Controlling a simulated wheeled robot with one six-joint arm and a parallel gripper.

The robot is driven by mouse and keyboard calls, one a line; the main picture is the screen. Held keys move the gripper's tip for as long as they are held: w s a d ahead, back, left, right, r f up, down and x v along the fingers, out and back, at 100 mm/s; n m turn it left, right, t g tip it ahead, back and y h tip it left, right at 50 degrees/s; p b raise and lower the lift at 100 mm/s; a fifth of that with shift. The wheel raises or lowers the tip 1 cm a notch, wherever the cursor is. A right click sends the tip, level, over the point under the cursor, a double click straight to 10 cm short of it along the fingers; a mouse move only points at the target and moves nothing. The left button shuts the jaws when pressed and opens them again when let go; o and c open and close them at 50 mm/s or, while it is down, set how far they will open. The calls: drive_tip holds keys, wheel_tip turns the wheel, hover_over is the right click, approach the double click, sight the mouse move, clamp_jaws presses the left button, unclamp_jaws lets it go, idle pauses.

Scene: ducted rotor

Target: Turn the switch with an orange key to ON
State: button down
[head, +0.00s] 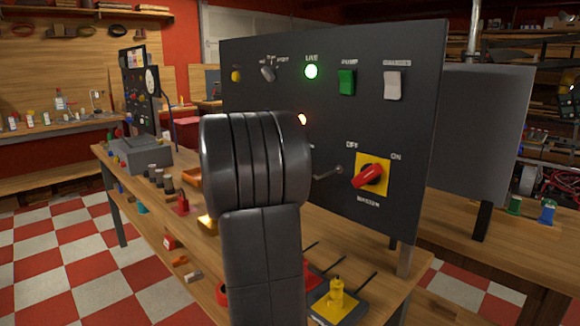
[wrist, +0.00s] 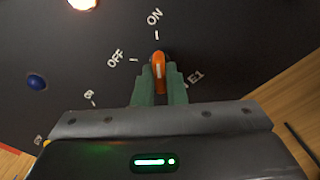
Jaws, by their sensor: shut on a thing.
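The orange key (wrist: 159,66) sits in its switch on the dark panel in the wrist view. My gripper (wrist: 159,78) has its two green fingers on either side of the key and is shut on it. The key stands nearly upright in this view, with its upper end toward the ON label (wrist: 154,17) and its tick. The OFF label (wrist: 115,57) and its tick are to the left of the key. In the head view my arm hides the key and the gripper.
The black panel (head: 330,60) also bears a red rotary switch on a yellow plate (head: 372,174), a green rocker (head: 346,82), a white rocker (head: 393,85) and a lit green lamp (head: 311,72). A blue button (wrist: 36,82) is left of the key. Small items lie on the wooden bench (head: 378,292).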

drive_tip(key=c, duration=1.5)
unclamp_jaws()
drive_tip(key=shift+s+a, duration=0.1)
drive_tip(key=p+v, duration=0.1)
drive_tip(key=v, duration=1.2)
drive_tip(key=shift+s+a, duration=0.2)
drive_tip(key=shift+s, duration=0.05)
drive_tip(key=shift+w, duration=0.1)
drive_tip(key=x, duration=1.3)
drive_tip(key=shift+w+d+b, duration=0.25)
drive_tip(key=shift+d+b, duration=0.05)
drive_tip(key=shift+b, duration=0.1)
